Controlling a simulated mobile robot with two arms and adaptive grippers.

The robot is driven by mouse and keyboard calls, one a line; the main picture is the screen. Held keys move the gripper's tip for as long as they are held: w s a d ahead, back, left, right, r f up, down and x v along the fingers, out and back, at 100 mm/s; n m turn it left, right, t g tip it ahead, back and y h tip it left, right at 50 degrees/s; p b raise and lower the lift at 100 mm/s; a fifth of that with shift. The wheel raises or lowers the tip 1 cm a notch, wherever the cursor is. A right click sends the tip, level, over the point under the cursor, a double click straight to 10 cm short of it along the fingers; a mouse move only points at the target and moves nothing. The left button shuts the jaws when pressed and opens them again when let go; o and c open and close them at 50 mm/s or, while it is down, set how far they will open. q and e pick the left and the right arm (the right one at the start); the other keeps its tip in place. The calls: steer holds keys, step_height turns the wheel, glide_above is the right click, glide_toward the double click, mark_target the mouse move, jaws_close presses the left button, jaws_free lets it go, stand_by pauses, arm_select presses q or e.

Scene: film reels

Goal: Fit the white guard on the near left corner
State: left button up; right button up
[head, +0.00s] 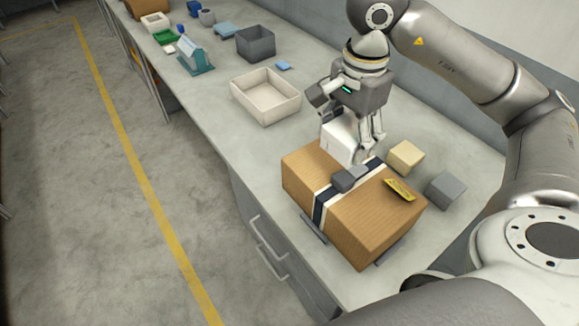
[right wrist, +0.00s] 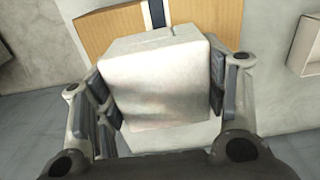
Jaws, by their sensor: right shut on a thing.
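My right gripper (head: 354,140) is shut on the white guard (head: 340,143) over the far edge of the brown box (head: 345,224). In the right wrist view, the guard (right wrist: 155,85) fills the space between the dark finger pads, with the box (right wrist: 105,32) beyond it. I cannot tell whether the guard touches the box. The box has a dark blue and white band around it. A dark grey piece (head: 349,178) lies on the band, and a yellow label (head: 399,189) is on the box top. My left gripper is not in view.
A cream block (head: 405,157) and a grey block (head: 445,190) stand right of the box. An open white tray (head: 291,111) stands behind it to the left. A grey bin (head: 255,43) and several small items are farther along the bench (head: 240,136). Bench left of the box is clear.

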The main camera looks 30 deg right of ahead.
steer(key=shift+w, duration=0.1)
steer(key=w+a+f+p, duration=0.1)
steer(key=w+f+p, duration=0.1)
steer(key=w+f, duration=0.1)
steer(key=w+a+f+p, duration=0.2)
steer(key=w, duration=0.3)
steer(key=w+a+f+p, duration=0.1)
steer(key=w+a+f, duration=0.1)
steer(key=w+f, duration=0.1)
steer(key=shift+w+f+p, duration=0.3)
steer(key=shift+w+p, duration=0.1)
steer(key=shift+w, duration=0.05)
steer(key=shift+w+a+f, duration=0.15)
steer(key=shift+w+f, duration=0.2)
steer(key=shift+f, duration=0.15)
step_height(320, 180, down, 3)
steer(key=shift+r+p, duration=0.2)
steer(key=shift+p, duration=1.05)
steer(key=shift+f, duration=0.3)
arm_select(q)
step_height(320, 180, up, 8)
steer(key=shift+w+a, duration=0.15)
